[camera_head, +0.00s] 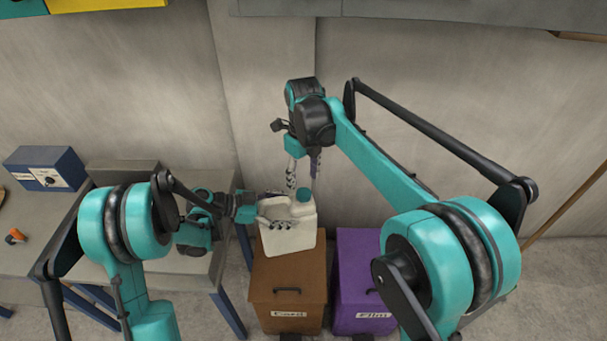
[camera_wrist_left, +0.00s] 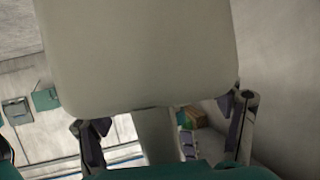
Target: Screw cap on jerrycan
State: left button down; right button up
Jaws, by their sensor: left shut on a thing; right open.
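The off-white jerrycan (camera_head: 292,238) is upright above the brown bin in the head view. In the left wrist view the jerrycan (camera_wrist_left: 140,55) fills the upper middle. My left gripper (camera_head: 272,208) is shut on the jerrycan from the left, near its top; its fingers also show on either side in the left wrist view (camera_wrist_left: 165,112). The teal cap (camera_head: 304,194) is at the jerrycan's top right, at the spout. I cannot tell how firmly it is seated. My right gripper (camera_head: 303,178) is open and points down just above the cap; its fingertips are small and partly unclear.
A brown bin (camera_head: 288,284) labelled "Card" and a purple bin (camera_head: 361,270) labelled "Film" stand below. A grey bench (camera_head: 35,235) with a blue box (camera_head: 45,168) and an orange-handled tool (camera_head: 15,236) is at left. A concrete wall (camera_head: 420,90) stands close behind.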

jog(key=n, duration=0.5)
jog(key=shift+r+n, duration=0.25)
jog(key=shift+n, duration=0.05)
jog(key=n, duration=0.4)
jog(key=shift+r+n, duration=0.15)
jog(key=shift+n, duration=0.25)
jog(key=n, duration=0.4)
jog(key=shift+r+n, duration=0.2)
jog(key=shift+n, duration=0.2)
jog(key=n, duration=0.5)
jog(key=shift+r, duration=0.2)
jog(key=n, duration=0.4)
jog(key=shift+r+n, duration=0.15)
jog(key=shift+n, duration=0.15)
jog(key=n, duration=0.4)
jog(key=shift+r+n, duration=0.2)
jog(key=shift+n, duration=0.2)
jog(key=n, duration=0.4)
jog(key=shift+r+n, duration=0.15)
jog(key=shift+n, duration=0.25)
jog(key=n, duration=0.6)
jog(key=shift+r, duration=0.25)
